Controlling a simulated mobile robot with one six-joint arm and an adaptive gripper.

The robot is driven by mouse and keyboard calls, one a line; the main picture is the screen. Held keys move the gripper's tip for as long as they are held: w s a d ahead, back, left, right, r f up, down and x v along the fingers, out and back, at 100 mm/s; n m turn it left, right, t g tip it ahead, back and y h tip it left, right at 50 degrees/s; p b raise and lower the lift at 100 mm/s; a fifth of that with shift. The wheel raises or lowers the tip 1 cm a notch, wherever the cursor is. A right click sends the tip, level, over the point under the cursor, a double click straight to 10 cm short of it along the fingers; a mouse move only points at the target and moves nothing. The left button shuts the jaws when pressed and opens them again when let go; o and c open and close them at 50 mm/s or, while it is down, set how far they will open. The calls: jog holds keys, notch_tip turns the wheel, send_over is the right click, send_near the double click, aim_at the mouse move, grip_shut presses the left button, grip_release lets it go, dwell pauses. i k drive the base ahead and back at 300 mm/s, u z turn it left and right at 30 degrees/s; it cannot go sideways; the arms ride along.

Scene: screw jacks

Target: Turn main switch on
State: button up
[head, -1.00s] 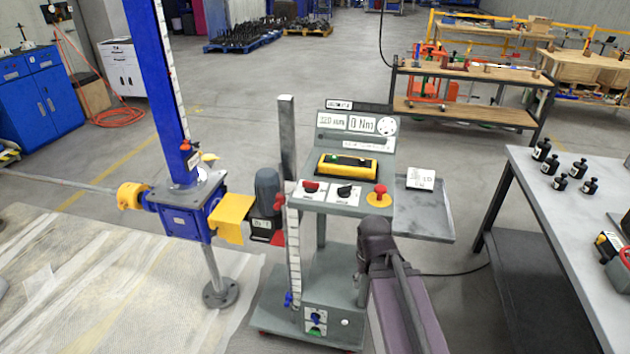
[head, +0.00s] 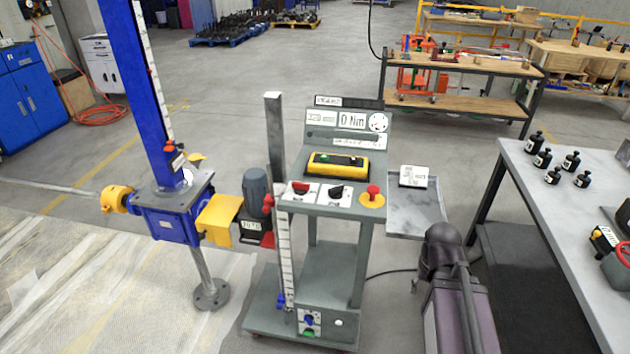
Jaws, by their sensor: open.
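A grey control console (head: 330,250) stands on a low base in the middle of the head view. Its sloping panel carries a red rotary knob (head: 303,189) on a white plate at the left and a black rotary knob (head: 336,191) on a white plate beside it. A red mushroom button (head: 373,193) on a yellow base is at the right. I cannot read which knob is labelled as the main switch. My dark arm stands right of the console, apart from the knobs. My gripper's fingers cannot be made out.
A yellow-black box (head: 338,164) lies on the console, below a display reading 0 Nm. A side tray (head: 418,222) juts out right. A blue screw jack (head: 165,215) with a motor stands left.

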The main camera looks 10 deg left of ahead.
aim_at(301, 188)
jog(key=z, duration=0.25)
jog(key=k, duration=0.95)
jog(key=u, duration=0.8)
jog(key=i, duration=1)
jog(key=u, duration=0.05)
